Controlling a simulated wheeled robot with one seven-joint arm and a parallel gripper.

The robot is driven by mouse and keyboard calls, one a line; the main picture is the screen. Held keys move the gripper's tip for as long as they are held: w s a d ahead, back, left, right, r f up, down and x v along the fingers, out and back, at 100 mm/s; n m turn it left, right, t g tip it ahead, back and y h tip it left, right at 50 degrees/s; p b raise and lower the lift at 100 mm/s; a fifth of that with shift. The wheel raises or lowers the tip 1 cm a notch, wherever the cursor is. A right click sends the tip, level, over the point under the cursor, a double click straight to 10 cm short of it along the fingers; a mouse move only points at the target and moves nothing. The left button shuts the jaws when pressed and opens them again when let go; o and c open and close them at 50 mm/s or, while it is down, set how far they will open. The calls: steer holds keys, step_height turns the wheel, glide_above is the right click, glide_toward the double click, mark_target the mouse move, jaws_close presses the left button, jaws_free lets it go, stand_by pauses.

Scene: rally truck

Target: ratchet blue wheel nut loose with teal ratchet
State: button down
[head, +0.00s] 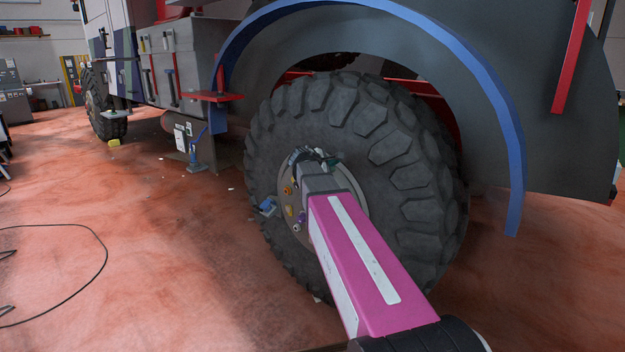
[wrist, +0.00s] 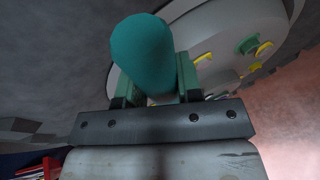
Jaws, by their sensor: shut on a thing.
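The teal ratchet (wrist: 143,52) fills the upper middle of the wrist view, its thick rounded end toward the camera. My gripper (wrist: 155,84) is shut on it, one finger on each side. In the head view my gripper (head: 318,163) is at the upper part of the wheel hub (head: 356,196), and a small teal part of the ratchet (head: 330,162) shows there. The ratchet's working end is hidden, so I cannot tell whether it sits on a nut. I cannot make out the blue wheel nut clearly in either view.
A green nut (wrist: 247,45) and a yellow nut (wrist: 264,49) show on the rim. An orange nut (head: 287,190) and a purple nut (head: 289,210) show left of my arm. The big tyre (head: 410,165) and blue fender edge (head: 505,110) surround the hub. Floor at left is mostly clear.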

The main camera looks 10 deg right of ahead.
steer(key=shift+w+a+r+n+g, duration=0.15)
steer(key=shift+w+a+r+n, duration=0.1)
steer(key=shift+w+r, duration=0.2)
steer(key=shift+w+a+r+n+g, duration=0.15)
steer(key=shift+w+a+r+n, duration=0.15)
steer(key=shift+r, duration=0.2)
steer(key=shift+h, duration=0.3)
steer(key=shift+s+d+f+m, duration=0.3)
steer(key=shift+s+f, duration=0.15)
steer(key=shift+f, duration=0.05)
steer(key=shift+s+d+f+m, duration=0.25)
steer(key=shift+s+f, duration=0.15)
steer(key=shift+f, duration=0.05)
steer(key=shift+s+d+f+t+y, duration=0.1)
steer(key=shift+d+f+t+y, duration=0.05)
steer(key=shift+f+t+y, duration=0.25)
steer(key=shift+r, duration=0.1)
steer(key=c, duration=1.3)
jaws_free()
jaws_close()
